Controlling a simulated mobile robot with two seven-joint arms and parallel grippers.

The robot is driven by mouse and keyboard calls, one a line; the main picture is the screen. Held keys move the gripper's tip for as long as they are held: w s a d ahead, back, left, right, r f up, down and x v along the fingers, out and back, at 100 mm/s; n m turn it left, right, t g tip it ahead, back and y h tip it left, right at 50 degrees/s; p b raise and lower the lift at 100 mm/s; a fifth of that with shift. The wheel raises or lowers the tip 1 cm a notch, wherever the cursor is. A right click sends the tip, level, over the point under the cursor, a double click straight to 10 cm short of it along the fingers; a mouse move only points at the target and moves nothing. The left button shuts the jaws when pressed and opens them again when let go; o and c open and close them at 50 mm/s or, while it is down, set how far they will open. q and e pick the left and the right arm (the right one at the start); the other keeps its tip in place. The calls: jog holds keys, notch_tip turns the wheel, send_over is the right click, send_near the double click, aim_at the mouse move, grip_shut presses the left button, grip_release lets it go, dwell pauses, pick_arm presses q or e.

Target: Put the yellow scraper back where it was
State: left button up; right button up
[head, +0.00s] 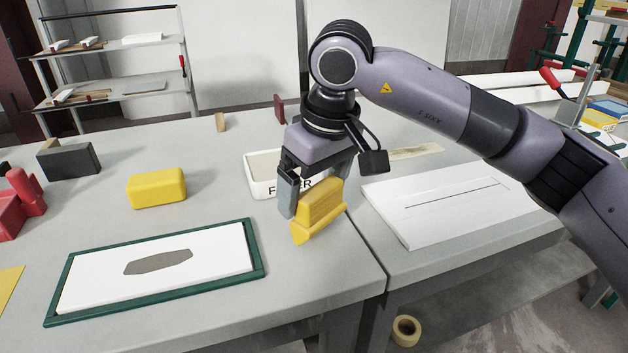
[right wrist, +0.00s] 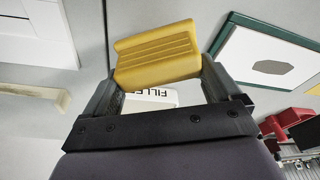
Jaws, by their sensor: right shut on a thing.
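The yellow scraper (head: 322,207) is held in my right gripper (head: 308,198), with its wide edge pointing down toward the front of the grey table. The right gripper is shut on it, one finger on either side. The scraper also shows between the fingers in the right wrist view (right wrist: 158,54). I cannot tell whether its lower edge touches the table. A white filler tub (head: 262,187) stands just behind the gripper and is partly hidden by it. My left gripper is not in view.
A green-framed white board with a grey patch (head: 210,242) lies left of the scraper. A yellow block (head: 156,189), a dark block (head: 68,160) and a red tool (head: 22,200) stand further left. A white panel (head: 450,205) lies on the right table. A tape roll (head: 406,331) is below.

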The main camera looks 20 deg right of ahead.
jog(key=shift+f+b, duration=0.3)
jog(key=shift+f, duration=0.4)
jog(key=shift+f, duration=0.3)
jog(key=o, duration=0.9)
jog(key=shift+r, duration=0.1)
jog(key=v, duration=0.7)
